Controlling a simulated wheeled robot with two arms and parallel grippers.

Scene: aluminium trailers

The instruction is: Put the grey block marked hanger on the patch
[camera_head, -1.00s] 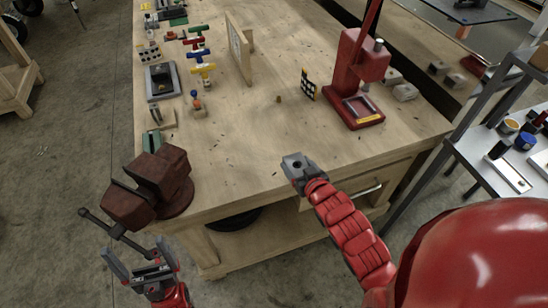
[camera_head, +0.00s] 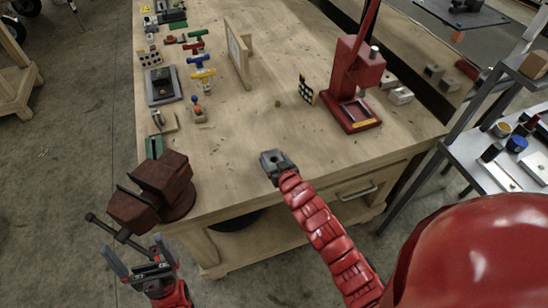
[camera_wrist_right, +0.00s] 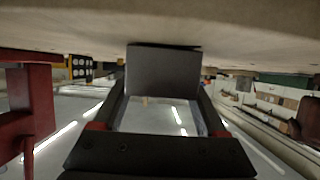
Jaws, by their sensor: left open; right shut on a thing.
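My right gripper (camera_head: 281,168) is shut on a grey block (camera_head: 273,158) over the front part of the wooden workbench. In the right wrist view, the block (camera_wrist_right: 163,72) sits between the fingers as a plain dark grey face, close to the pale bench surface. I cannot tell whether it touches the bench. No hanger mark is readable on it. My left gripper (camera_head: 134,247) is open and empty, off the bench's front left corner below the vise. I cannot make out a patch for certain.
A rusty red vise (camera_head: 152,193) stands at the workbench's (camera_head: 235,125) front left corner. Coloured pieces and a grey tray (camera_head: 177,97) line the left side. The bench's middle is mostly clear.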

